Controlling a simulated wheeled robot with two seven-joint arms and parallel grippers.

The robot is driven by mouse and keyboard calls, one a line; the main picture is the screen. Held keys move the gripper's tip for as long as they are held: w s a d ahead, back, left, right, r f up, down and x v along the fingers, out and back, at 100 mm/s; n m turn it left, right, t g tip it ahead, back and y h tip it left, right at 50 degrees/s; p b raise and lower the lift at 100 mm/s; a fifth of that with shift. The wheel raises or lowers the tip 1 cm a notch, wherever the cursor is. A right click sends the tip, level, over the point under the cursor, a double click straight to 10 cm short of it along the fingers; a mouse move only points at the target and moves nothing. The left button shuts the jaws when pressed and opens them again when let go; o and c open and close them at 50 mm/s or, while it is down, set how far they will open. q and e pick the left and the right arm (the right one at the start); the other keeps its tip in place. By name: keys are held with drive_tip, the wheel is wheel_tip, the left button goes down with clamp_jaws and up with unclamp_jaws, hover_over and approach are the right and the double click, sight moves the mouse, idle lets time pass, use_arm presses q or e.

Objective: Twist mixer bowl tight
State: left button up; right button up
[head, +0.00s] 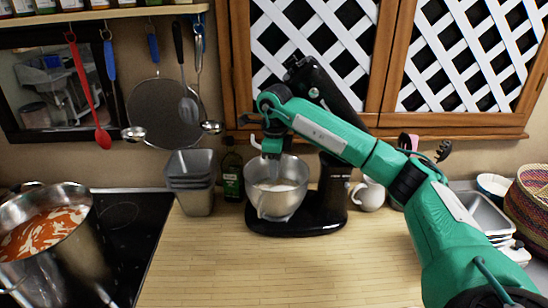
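The steel mixer bowl (288,203) sits upright on the black base (310,222) of the stand mixer, with something white inside. The mixer's dark head (322,82) is tilted up behind my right arm. My green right arm reaches in from the right, across the front of the mixer. My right gripper (271,152) points down at the back left part of the bowl's rim. The fingers are small and partly hidden by the wrist, so I cannot tell whether they touch or grasp the bowl. My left gripper is not in view.
A dark bottle (232,174) and stacked metal tins (192,183) stand left of the mixer. A pot of red food (58,250) is on the black stove at left. A white jug (369,194) stands right of the mixer. The wooden counter in front (240,270) is clear.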

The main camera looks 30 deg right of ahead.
sight(275, 196)
wheel_tip(275, 196, down, 11)
drive_tip(key=p, duration=0.3)
drive_tip(key=shift+f+p, duration=0.1)
drive_tip(key=shift+p, duration=0.3)
drive_tip(key=c, duration=0.6)
clamp_jaws()
drive_tip(key=shift+w+d, duration=0.1)
idle(0.5)
drive_tip(key=shift+w+a+m, duration=0.4)
drive_tip(key=shift+a+m, duration=0.1)
drive_tip(key=shift+m, duration=0.2)
drive_tip(key=shift+w+a+b, duration=0.1)
drive_tip(key=shift+w+b, duration=0.05)
drive_tip(key=shift+b, duration=0.15)
